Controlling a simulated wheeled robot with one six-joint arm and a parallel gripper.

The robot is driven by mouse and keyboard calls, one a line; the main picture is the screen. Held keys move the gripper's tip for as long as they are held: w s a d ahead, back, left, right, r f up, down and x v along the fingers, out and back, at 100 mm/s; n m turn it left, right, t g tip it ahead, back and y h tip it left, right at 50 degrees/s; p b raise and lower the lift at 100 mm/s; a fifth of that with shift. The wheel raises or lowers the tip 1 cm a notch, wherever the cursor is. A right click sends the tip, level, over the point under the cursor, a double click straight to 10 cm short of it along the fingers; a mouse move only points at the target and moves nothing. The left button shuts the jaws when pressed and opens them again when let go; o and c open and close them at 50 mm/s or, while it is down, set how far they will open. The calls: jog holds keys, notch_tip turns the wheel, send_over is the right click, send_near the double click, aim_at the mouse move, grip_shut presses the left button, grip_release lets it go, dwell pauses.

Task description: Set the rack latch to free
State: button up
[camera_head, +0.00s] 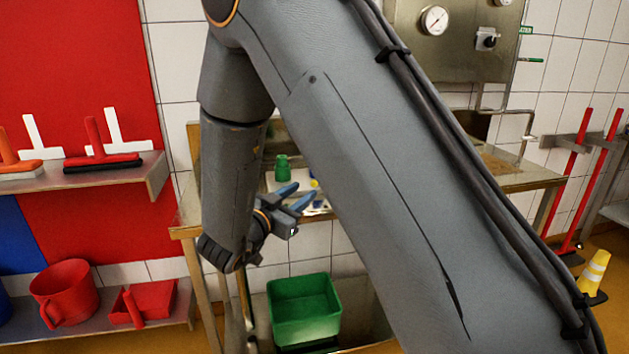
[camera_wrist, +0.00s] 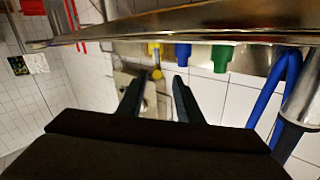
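I cannot pick out the rack latch for certain in either view. My gripper (camera_head: 300,193) is in front of the wooden-edged table in the head view, with its two blue-grey fingers spread. In the wrist view my gripper (camera_wrist: 157,88) also has its fingers apart, with nothing held between them. A steel panel carries a round gauge (camera_head: 434,20) and a small dark knob (camera_head: 487,39) at the upper right of the head view. My arm hides much of the middle of that view.
A green cup (camera_head: 282,168) stands on the table (camera_head: 535,176). A green bin (camera_head: 303,308) is below it. Red containers (camera_head: 68,292) and brushes sit on left shelves. A yellow cone (camera_head: 594,272) is at right. In the wrist view, the metal edge (camera_wrist: 200,37) crosses close by.

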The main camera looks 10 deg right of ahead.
aim_at(312, 185)
jog(key=shift+w+d+r+h, duration=0.15)
jog(key=shift+d+h, duration=0.1)
jog(key=shift+h, duration=0.15)
jog(key=x, duration=0.7)
jog(key=shift+d+p, duration=0.15)
jog(key=shift+p, duration=0.15)
grip_shut()
